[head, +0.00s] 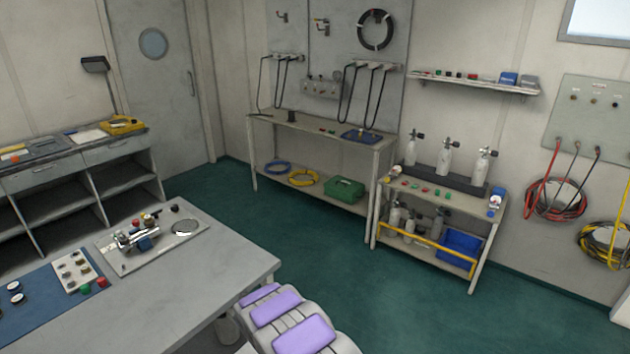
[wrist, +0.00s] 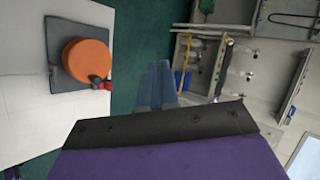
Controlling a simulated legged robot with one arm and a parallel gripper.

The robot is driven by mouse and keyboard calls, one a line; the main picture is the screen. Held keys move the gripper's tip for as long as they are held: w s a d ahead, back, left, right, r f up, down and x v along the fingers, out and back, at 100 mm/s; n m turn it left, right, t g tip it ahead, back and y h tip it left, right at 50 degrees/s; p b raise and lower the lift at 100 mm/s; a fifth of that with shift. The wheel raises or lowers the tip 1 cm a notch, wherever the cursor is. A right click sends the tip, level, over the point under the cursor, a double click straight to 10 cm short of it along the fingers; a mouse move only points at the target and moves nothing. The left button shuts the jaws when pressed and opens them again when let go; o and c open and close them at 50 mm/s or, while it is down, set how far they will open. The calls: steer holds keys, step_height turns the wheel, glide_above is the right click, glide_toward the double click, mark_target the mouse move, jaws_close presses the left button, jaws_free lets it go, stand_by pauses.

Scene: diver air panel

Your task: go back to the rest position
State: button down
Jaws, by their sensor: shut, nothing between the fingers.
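My gripper (wrist: 160,84) shows in the wrist view as two grey-blue fingers side by side, shut and empty. They point out over the green floor, apart from any object. In the head view I cannot make out the gripper. A dark bar and purple surface of my own fill the bottom of the wrist view. Purple pads on my own body show at the bottom of the head view.
A workbench (head: 226,262) with valve parts stands at the left. A pale surface with an orange round object (wrist: 87,60) is left in the wrist view. A cylinder rack (head: 433,203) and hose bench (head: 320,131) line the wall. The green floor (head: 335,265) between is clear.

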step_height(320, 180, up, 13)
steer(key=s+n+g+y, duration=0.1)
steer(key=s+n+y, duration=0.15)
steer(key=n, duration=0.35)
steer(key=s+d+r+n+g+y, duration=0.2)
steer(key=s+d+r+n, duration=0.25)
steer(key=s+r, duration=0.3)
steer(key=s+d+r+n+g+h, duration=0.1)
steer(key=s+d, duration=0.5)
steer(key=s, duration=0.9)
steer(key=s+d+r+n+g+h, duration=0.1)
steer(key=s+d+r+n+g, duration=0.3)
steer(key=s, duration=1.1)
steer(key=s+d+r+n+g+h, duration=0.1)
steer(key=s+d+r+n+g, duration=0.2)
steer(key=s+d, duration=0.7)
steer(key=s+n+g, duration=0.1)
steer(key=s, duration=0.4)
steer(key=shift+s, duration=0.4)
steer(key=shift+d+r, duration=0.1)
steer(key=shift+d, duration=0.2)
steer(key=shift+a, duration=0.15)
